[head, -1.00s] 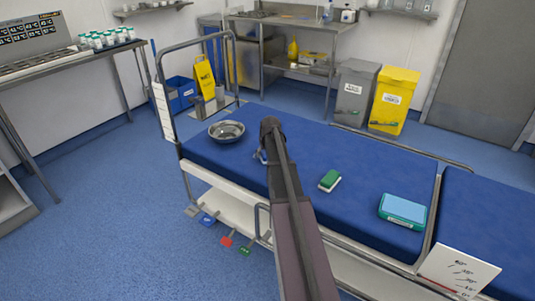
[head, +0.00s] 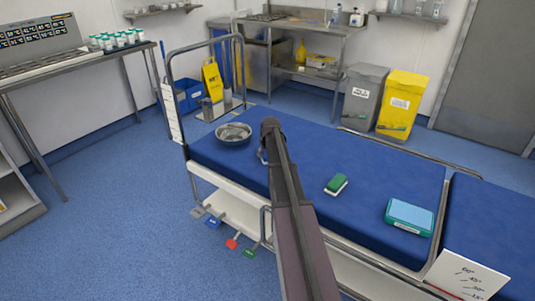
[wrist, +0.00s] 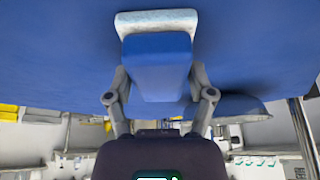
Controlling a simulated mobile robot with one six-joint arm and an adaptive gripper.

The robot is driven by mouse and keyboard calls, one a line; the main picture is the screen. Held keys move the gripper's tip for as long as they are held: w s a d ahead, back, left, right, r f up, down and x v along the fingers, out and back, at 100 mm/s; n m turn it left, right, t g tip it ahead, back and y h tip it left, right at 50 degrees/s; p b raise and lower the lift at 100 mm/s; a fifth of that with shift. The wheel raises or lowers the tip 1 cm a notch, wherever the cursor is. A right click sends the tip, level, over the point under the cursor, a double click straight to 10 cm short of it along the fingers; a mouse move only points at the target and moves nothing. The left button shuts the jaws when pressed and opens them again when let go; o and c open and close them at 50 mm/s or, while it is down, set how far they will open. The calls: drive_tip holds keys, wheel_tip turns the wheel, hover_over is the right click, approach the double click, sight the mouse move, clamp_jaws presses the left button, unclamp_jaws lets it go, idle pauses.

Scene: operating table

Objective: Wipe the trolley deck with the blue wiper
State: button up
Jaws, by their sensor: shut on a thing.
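My gripper (wrist: 158,92) is shut on the blue wiper (wrist: 158,62) in the wrist view, with one finger on each side of its blue body. The wiper's pale grey pad (wrist: 157,21) is at its far end, against the blue deck surface in the picture. I cannot tell whether the pad touches it. The padded blue trolley deck (head: 300,172) runs across the head view. My arm reaches over it there and hides most of the gripper and the wiper.
A steel bowl (head: 233,134) sits on the deck left of my arm. A green and white sponge (head: 336,184) and a light blue box (head: 409,215) lie to the right. A metal rail (head: 168,90) stands at the left end. Bare deck lies between them.

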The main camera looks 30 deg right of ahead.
drive_tip(key=shift+w+a, duration=0.35)
drive_tip(key=shift+w, duration=0.45)
drive_tip(key=shift+w+a, duration=0.3)
drive_tip(key=shift+w, duration=0.45)
drive_tip(key=shift+r, duration=0.1)
drive_tip(key=shift+r+p, duration=2.95)
drive_tip(key=shift+p, duration=0.2)
drive_tip(key=shift+r, duration=0.1)
drive_tip(key=shift+r+p, duration=1.4)
drive_tip(key=shift+p, duration=0.1)
drive_tip(key=shift+s, duration=0.1)
